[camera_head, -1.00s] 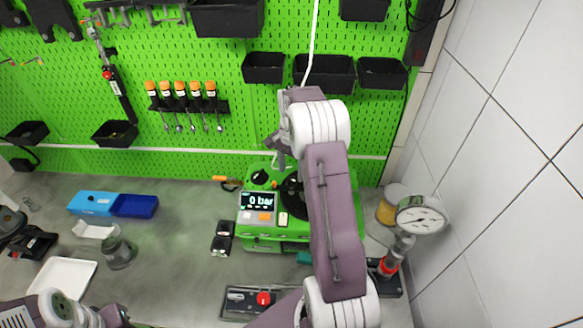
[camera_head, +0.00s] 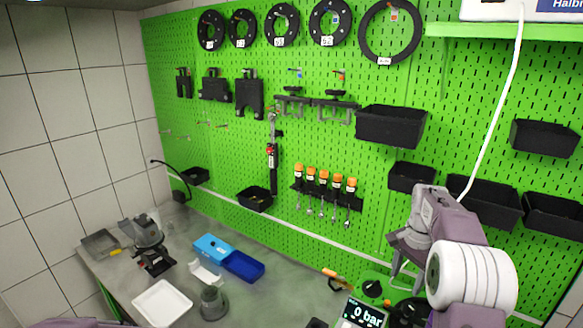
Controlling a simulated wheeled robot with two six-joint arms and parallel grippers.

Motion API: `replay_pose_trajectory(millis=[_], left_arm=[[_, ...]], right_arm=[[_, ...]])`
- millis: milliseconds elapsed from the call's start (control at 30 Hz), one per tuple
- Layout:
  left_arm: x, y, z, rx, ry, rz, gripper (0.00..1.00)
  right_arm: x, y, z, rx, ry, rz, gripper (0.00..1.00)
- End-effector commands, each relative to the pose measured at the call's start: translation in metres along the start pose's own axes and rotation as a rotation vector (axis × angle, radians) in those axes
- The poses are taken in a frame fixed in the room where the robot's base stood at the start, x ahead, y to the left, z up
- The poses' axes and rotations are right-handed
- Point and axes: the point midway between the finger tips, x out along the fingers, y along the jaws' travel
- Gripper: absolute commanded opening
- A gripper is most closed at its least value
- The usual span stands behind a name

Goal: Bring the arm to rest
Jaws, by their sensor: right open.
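My right arm (camera_head: 465,275) rises from the bottom right, with purple links and a white ringed joint. Its grey gripper (camera_head: 400,264) is open and empty, pointing down above the green pump testbench (camera_head: 372,285). The testbench display (camera_head: 364,316) reads 0 bar, and the arm and the picture edge hide much of the bench. Only a purple sliver of my left arm (camera_head: 80,323) shows at the bottom left; its gripper is out of view.
A green pegboard (camera_head: 235,160) with black bins and orange-handled tools (camera_head: 324,185) stands behind the table. A tiled wall closes the left.

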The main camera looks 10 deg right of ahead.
Motion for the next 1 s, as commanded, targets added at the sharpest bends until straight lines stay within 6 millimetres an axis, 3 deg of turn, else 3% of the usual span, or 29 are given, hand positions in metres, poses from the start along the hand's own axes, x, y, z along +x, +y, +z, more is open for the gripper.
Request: replay_pose_trajectory(millis=[33,233,367,500,600,700,800,1000], left_arm=[[0.028,-0.001,0.003,0.000,-0.001,0.000,0.00],[0.073,-0.001,0.008,0.000,-0.001,0.000,0.00],[0.095,-0.002,0.010,0.000,-0.001,0.000,0.00],[0.110,-0.002,0.012,0.000,-0.001,0.000,0.00],[0.108,-0.002,0.011,0.000,-0.001,0.000,0.00],[0.106,-0.002,0.011,0.000,0.000,0.000,0.00],[0.106,-0.002,0.011,0.000,0.000,0.000,0.00],[0.106,-0.002,0.011,0.000,-0.001,0.000,0.00]], right_arm=[[0.013,-0.011,0.023,-0.053,0.009,-0.013,0.55],[0.061,0.002,0.130,-0.290,-0.030,0.010,0.55],[0.106,0.030,0.186,-0.509,-0.037,0.004,0.55],[0.155,0.075,0.232,-0.761,-0.039,-0.006,0.55],[0.178,0.106,0.249,-0.907,-0.036,-0.013,0.55],[0.196,0.124,0.255,-1.039,-0.021,-0.026,0.55],[0.196,0.108,0.248,-1.130,0.039,-0.069,0.55],[0.196,0.107,0.248,-1.153,0.041,-0.069,0.55]])
